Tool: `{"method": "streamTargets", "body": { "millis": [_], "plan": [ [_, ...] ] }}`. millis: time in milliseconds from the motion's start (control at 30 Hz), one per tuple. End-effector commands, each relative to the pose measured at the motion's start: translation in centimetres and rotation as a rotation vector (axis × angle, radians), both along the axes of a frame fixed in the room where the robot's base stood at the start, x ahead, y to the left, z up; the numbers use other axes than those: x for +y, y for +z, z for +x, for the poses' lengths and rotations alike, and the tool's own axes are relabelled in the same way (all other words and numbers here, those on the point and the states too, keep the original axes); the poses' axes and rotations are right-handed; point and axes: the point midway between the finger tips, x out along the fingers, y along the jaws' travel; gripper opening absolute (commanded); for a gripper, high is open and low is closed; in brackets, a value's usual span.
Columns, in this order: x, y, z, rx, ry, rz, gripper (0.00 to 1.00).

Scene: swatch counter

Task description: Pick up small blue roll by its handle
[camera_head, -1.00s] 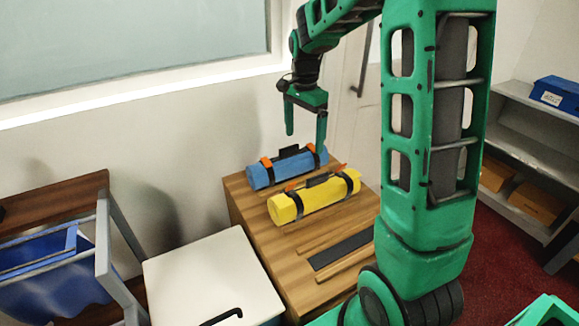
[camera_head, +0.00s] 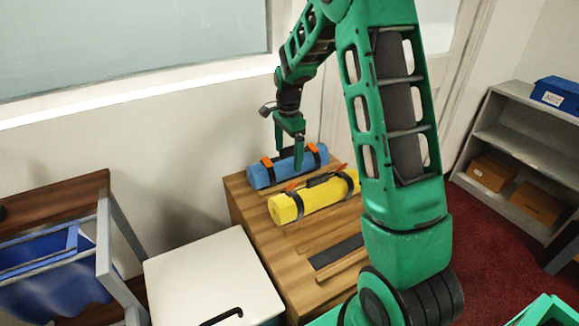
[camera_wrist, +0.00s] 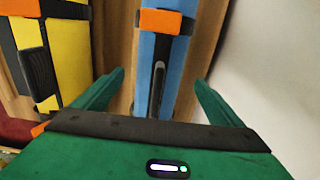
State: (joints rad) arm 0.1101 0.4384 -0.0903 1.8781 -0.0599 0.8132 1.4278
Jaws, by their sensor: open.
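The small blue roll (camera_head: 262,174) lies at the back of the wooden counter top (camera_head: 240,190), with black straps and orange buckles. In the wrist view the blue roll (camera_wrist: 175,55) runs between my fingers, and its dark handle (camera_wrist: 158,85) stands along its top. My gripper (camera_head: 288,155) is open, pointing down over the middle of the roll. In the wrist view my gripper (camera_wrist: 160,88) has one finger on each side of the roll and handle. In the head view the gripper hides part of the roll and its handle.
A yellow roll (camera_head: 285,208) with black straps lies just in front of the blue one; it shows at left in the wrist view (camera_wrist: 65,45). A white wall (camera_wrist: 280,60) is close behind the blue roll. A white-topped box (camera_head: 210,275) stands left of the counter.

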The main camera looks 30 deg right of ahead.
Motion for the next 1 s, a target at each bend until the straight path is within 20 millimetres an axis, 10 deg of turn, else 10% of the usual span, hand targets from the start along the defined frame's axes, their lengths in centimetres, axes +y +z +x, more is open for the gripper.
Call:
{"method": "streamTargets", "body": {
  "millis": [567,800,1000],
  "plan": [
    [-0.3,-4.1,-0.3,0.000,0.000,-0.001,0.91],
    [-0.3,-4.0,-0.3,0.000,0.000,0.000,0.40],
    [-0.3,-4.0,-0.3,-0.001,0.000,0.000,0.40]
  ]
}}
